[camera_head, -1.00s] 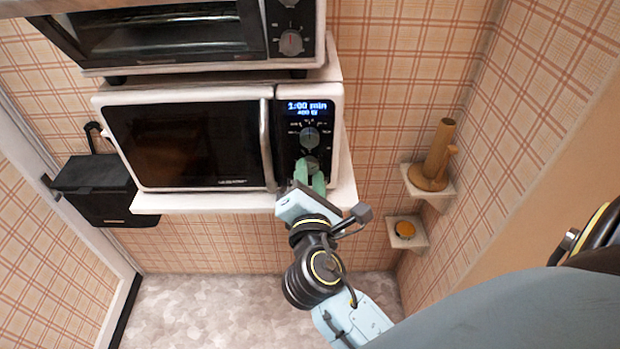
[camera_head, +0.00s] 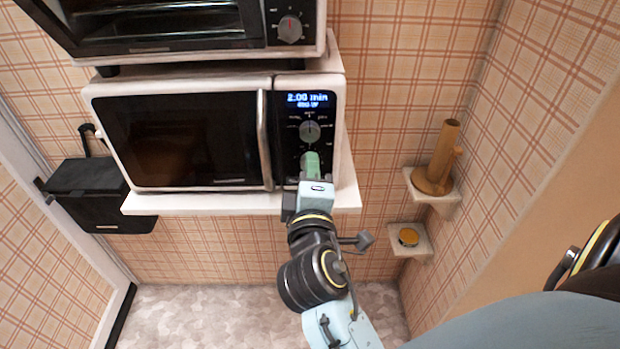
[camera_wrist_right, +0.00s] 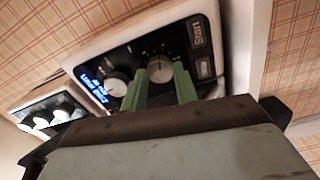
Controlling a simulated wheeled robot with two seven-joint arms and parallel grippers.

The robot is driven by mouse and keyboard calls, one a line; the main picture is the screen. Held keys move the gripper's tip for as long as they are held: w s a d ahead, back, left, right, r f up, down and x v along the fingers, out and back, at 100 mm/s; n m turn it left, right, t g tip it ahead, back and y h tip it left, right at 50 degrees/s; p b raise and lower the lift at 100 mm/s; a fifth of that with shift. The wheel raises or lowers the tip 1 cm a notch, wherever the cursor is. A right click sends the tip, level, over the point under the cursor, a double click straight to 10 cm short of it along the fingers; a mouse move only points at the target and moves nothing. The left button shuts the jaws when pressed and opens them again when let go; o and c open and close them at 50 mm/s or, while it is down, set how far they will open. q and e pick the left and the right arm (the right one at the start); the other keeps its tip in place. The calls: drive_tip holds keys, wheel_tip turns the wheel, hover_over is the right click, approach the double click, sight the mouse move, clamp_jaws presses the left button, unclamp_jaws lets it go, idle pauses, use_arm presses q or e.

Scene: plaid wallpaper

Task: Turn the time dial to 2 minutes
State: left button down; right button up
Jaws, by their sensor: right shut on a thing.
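The white microwave (camera_head: 265,82) stands on a shelf, with a black control panel on its right. Its display (camera_head: 308,99) reads 2:00 min and also shows in the right wrist view (camera_wrist_right: 93,90). The upper dial (camera_head: 309,131) is free; it is also in the wrist view (camera_wrist_right: 116,86). My right gripper (camera_head: 311,160) is at the lower dial and hides it in the head view. In the wrist view its green fingers (camera_wrist_right: 160,82) are shut on the lower dial (camera_wrist_right: 160,67), one on each side. My left gripper is not in view.
A toaster oven (camera_head: 170,45) stands above the microwave. A black box (camera_head: 100,195) hangs at the left.

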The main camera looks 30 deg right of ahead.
drive_tip(key=shift+m+b, duration=0.3)
drive_tip(key=shift+m, duration=0.6)
drive_tip(key=o, duration=1)
drive_tip(key=shift+c, duration=0.2)
